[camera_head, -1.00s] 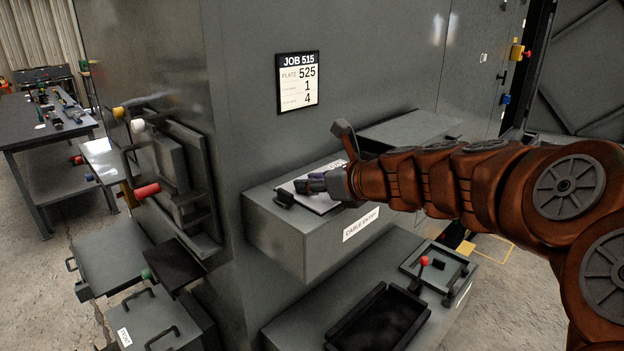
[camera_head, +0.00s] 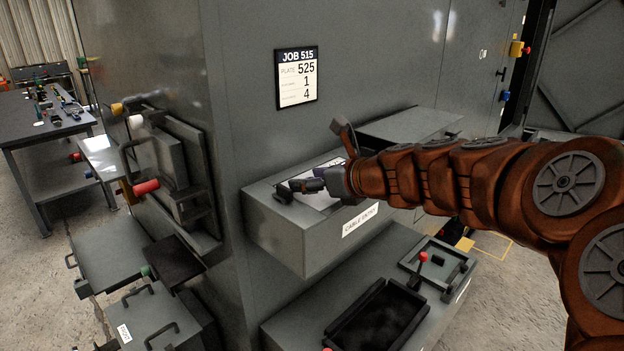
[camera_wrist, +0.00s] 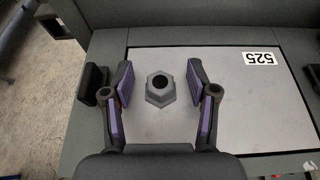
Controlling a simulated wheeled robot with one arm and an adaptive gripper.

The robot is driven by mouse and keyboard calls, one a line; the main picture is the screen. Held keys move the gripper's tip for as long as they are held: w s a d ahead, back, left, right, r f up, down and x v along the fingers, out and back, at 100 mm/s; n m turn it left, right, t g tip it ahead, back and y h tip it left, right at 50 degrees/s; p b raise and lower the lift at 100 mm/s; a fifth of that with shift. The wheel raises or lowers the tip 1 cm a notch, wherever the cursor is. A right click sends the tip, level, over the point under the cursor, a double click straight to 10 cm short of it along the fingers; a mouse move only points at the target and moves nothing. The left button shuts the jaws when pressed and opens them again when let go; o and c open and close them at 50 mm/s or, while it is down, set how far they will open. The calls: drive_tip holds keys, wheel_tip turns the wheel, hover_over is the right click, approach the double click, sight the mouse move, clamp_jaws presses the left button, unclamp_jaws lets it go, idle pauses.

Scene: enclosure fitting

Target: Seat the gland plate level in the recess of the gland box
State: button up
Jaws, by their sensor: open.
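The gland plate (camera_wrist: 255,105) is a pale grey rectangle marked 525, with a hexagonal grey fitting (camera_wrist: 160,88) standing on it. It lies in the top of the gland box (camera_head: 285,237), labelled CABLE ENTRY. In the wrist view its edges run close to the box rim (camera_wrist: 200,38); whether it is fully level I cannot tell. My gripper (camera_wrist: 160,85) is open, its purple-padded fingers either side of the fitting with gaps on both sides. In the head view my gripper (camera_head: 304,186) is low over the plate (camera_head: 322,203) and hides part of it.
A black block (camera_wrist: 94,88) stands at the plate's left edge. Below the box is a ledge with a black tray (camera_head: 378,322) and a red-knobbed fixture (camera_head: 437,262). The cabinet wall with the JOB 515 sign (camera_head: 297,77) rises behind. A red-handled panel (camera_head: 165,165) is left.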

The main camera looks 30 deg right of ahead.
drive_tip(key=v, duration=1.2)
idle(0.3)
drive_tip(key=shift+s, duration=0.1)
